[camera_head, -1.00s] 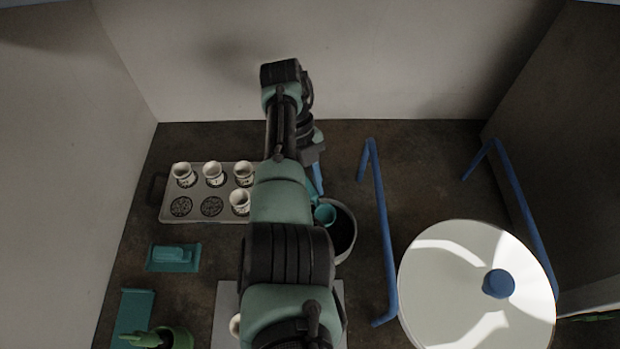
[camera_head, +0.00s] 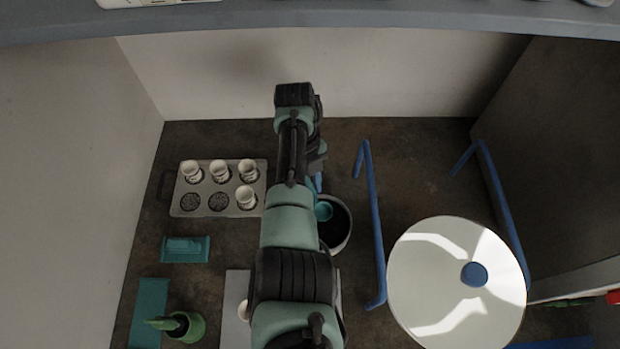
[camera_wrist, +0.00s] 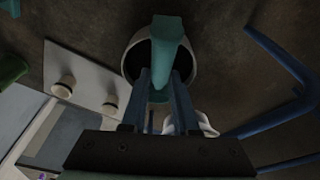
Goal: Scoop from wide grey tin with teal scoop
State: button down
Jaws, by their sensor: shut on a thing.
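The wide grey tin (camera_head: 347,239) stands right of my arm in the head view, with dark contents inside. Its pale rim also shows in the wrist view (camera_wrist: 128,63). My gripper (camera_wrist: 160,82) has blue fingers shut on the teal scoop (camera_wrist: 167,38). The scoop's cup (camera_head: 323,210) is over or inside the left part of the tin's mouth in the head view. My arm hides the tin's left side. I cannot tell whether the scoop touches the contents or holds any.
A tray (camera_head: 175,203) with several white cups lies left of my arm. Blue rails (camera_head: 373,220) stand right of the tin, beside a round white lid with a blue knob (camera_head: 474,274). Teal holders (camera_head: 185,250) and a green pot (camera_head: 190,328) are at left. A grey shelf edge (camera_head: 350,22) crosses the top.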

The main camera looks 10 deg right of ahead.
jog(key=shift+s+d+r+t+y+p, duration=0.15)
jog(key=shift+t+p, duration=0.5)
jog(key=shift+p, duration=0.95)
jog(key=shift+s+a+r+t+y+p, duration=0.1)
jog(key=shift+r+t+y+p, duration=0.15)
jog(key=shift+t+p, duration=0.9)
